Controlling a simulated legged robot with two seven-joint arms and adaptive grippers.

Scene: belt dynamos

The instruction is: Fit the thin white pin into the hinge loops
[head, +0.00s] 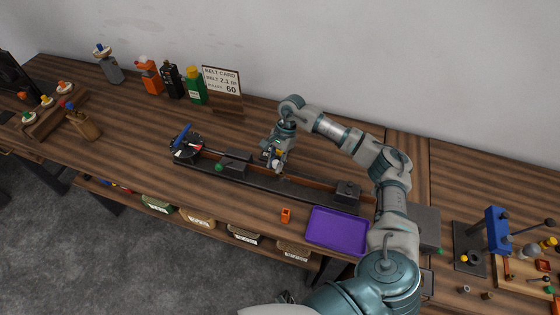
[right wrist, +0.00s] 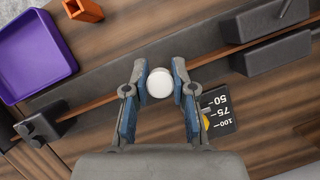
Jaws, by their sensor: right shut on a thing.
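My right gripper (head: 276,161) is over the long dark bench rig (head: 310,187) in the head view. In the right wrist view its blue-padded fingers (right wrist: 158,88) are shut on a white round-topped piece (right wrist: 160,82). It looks like the white pin seen end-on, its shaft hidden below. A thin brown belt (right wrist: 100,101) runs along the rig beneath the gripper. The hinge loops cannot be made out; the gripper and held piece cover the belt there. My left gripper is not in view.
A purple tray (head: 338,229) and a small orange block (head: 286,215) lie in front of the rig. A black scale card (right wrist: 219,109) lies beside the fingers. Bottles and a belt card (head: 222,82) stand behind. A blue press (head: 496,230) stands far right.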

